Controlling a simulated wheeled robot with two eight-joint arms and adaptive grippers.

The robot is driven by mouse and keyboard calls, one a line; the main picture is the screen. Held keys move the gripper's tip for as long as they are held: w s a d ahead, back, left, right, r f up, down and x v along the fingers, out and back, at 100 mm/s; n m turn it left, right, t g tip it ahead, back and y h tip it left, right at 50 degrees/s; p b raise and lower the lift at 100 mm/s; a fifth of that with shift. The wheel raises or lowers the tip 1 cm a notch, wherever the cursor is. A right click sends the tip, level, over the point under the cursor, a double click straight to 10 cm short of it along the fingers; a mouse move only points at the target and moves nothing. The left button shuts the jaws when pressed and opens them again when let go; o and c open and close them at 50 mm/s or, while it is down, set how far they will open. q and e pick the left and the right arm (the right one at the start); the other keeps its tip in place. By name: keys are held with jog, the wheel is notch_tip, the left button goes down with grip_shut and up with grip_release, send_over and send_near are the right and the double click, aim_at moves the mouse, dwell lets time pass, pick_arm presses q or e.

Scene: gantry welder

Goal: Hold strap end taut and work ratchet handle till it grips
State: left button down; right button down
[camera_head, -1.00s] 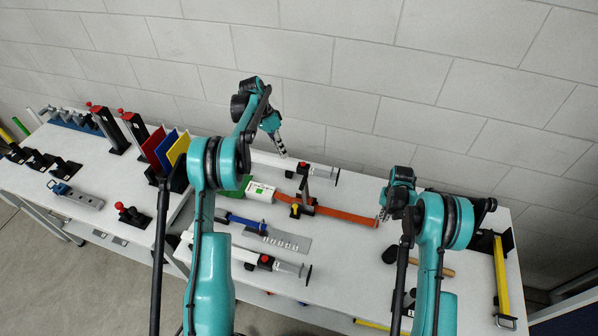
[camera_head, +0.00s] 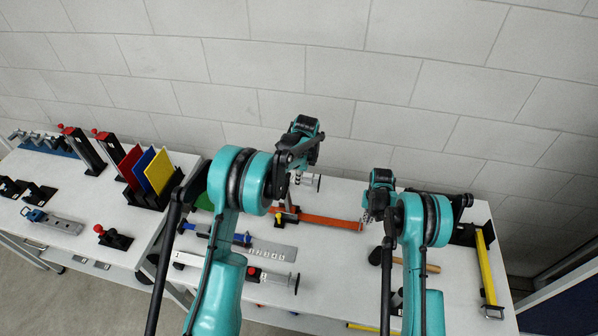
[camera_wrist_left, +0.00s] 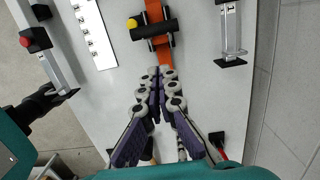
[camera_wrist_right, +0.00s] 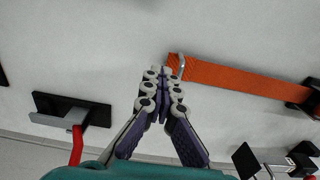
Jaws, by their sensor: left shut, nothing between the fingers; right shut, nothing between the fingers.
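The orange strap (camera_head: 332,221) lies on the white table. The black ratchet (camera_head: 281,217), with a yellow knob, sits at its left end. In the left wrist view, the ratchet's black bar (camera_wrist_left: 154,30) crosses the orange strap (camera_wrist_left: 155,10). My left gripper (camera_wrist_left: 161,72) is shut and empty, with its tips just short of the ratchet in that view; in the head view, my arm partly hides that area. My right gripper (camera_wrist_right: 165,70) is shut and empty beside the strap's free end (camera_wrist_right: 185,68), where a metal piece shows. Whether the tips touch it, I cannot tell.
A ruler-like metal plate (camera_head: 272,250) and a white clamp bar (camera_head: 225,267) lie in front of the ratchet. A wooden-handled mallet (camera_head: 415,266) lies right of the strap.

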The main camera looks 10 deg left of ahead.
aim_at(285, 190)
pick_arm(q)
jog(key=shift+a+f, duration=0.85)
jog(key=shift+f, duration=0.2)
jog(key=shift+a+f, duration=0.8)
jog(key=shift+f, duration=0.2)
jog(key=shift+a+f, duration=0.15)
jog(key=shift+a, duration=0.4)
jog(key=shift+a+f, duration=0.15)
jog(key=shift+a, duration=0.35)
jog(key=shift+d, duration=0.1)
jog(key=shift+d+r, duration=0.2)
notch_tip(285, 190, up, 13)
jog(key=d, duration=0.2)
jog(key=shift+f, duration=0.2)
